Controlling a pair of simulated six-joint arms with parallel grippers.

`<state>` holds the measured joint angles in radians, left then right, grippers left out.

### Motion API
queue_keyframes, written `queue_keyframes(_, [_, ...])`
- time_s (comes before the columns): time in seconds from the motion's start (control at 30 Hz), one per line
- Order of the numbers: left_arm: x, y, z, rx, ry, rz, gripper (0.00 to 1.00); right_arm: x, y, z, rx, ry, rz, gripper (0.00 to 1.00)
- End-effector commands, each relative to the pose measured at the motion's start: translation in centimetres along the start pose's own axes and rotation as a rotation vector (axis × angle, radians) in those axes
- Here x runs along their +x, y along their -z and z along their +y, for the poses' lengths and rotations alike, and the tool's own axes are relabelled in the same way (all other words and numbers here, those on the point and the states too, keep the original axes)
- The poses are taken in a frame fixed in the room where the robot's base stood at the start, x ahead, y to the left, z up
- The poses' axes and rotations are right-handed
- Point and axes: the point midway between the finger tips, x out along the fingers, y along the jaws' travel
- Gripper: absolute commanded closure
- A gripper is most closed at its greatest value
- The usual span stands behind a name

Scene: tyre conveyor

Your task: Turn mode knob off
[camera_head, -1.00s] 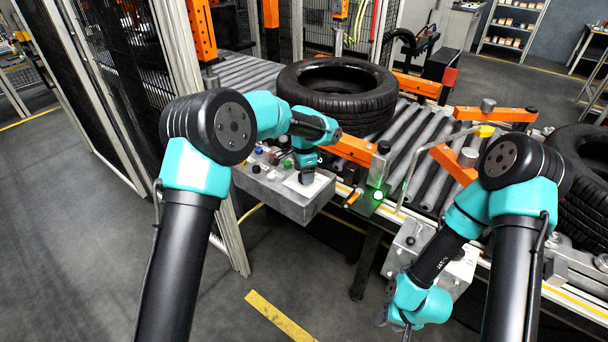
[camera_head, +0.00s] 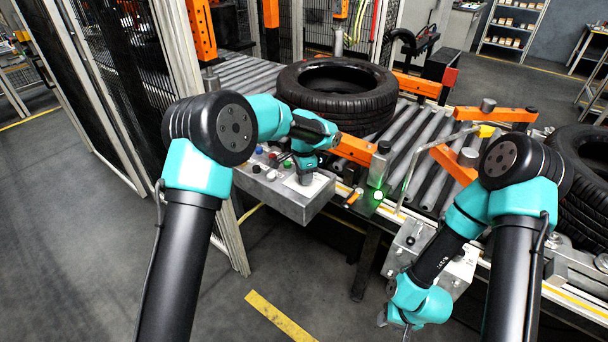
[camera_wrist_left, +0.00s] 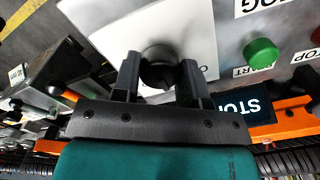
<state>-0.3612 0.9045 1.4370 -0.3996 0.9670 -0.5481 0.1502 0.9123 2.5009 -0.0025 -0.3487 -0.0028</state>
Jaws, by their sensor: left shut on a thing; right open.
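The mode knob (camera_wrist_left: 158,67) is dark and round and stands on a white plate (camera_wrist_left: 120,35) on the grey control box. In the left wrist view the two fingers of my left gripper (camera_wrist_left: 158,82) are on either side of the knob, shut on it. In the head view my left gripper (camera_head: 306,178) is over the right part of the control box (camera_head: 300,204), and the knob is hidden under it. My right gripper (camera_head: 396,325) is low at the right, by another grey box, and its fingers are barely visible.
A green button (camera_wrist_left: 261,53) sits beside the knob plate. A large tyre (camera_head: 337,92) lies on the roller conveyor behind the control box. A second grey box (camera_head: 458,272) hangs near my right arm. A green light (camera_head: 378,195) glows between the boxes.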

Motion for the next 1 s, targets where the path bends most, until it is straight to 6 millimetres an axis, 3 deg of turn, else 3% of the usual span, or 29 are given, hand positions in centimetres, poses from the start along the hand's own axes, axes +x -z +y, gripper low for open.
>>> queue_keyframes(0.47, [-0.02,0.02,0.01,-0.108,0.0,-0.001,0.84,0.0,0.0,0.0,0.0,0.0,0.0,0.57])
queue_keyframes(1.0, [-0.02,0.01,-0.03,-0.534,0.0,-0.001,0.84,0.0,0.0,0.0,0.0,0.0,0.0,0.57])
